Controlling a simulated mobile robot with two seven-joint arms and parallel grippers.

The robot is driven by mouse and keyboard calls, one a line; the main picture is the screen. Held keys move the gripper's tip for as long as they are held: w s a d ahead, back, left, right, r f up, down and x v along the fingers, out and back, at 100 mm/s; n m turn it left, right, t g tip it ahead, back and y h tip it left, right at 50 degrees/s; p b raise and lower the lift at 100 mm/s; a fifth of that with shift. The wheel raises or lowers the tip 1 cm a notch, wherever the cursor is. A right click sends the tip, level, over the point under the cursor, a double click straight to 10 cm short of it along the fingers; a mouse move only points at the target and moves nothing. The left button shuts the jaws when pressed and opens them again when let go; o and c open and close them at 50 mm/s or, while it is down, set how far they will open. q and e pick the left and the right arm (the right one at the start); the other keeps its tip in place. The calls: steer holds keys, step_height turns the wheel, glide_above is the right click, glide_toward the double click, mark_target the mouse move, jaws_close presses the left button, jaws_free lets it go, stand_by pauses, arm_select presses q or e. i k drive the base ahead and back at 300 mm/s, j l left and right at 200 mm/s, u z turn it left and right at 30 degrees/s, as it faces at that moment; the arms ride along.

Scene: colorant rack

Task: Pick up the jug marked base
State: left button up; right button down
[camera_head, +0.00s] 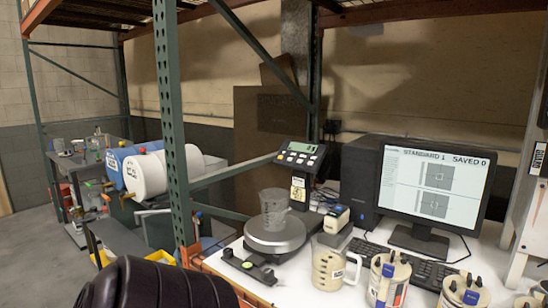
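A clear jug (328,265) with a handle at its right side stands upright on the white table, in front of the keyboard. It holds pale, cream-coloured contents and has a small white label that is too small to read. A second, greyish clear jug (273,208) stands upright on the round plate of a scale (275,237), behind and to the left. I cannot tell from the lettering which jug is marked base. Neither of my grippers shows in the head view.
A keyboard (425,269), monitor (436,185) and black computer case (360,183) are behind. A green rack post (172,120) rises left of the scale.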

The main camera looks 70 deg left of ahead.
mark_target(336, 265)
steer(key=u, duration=1.7)
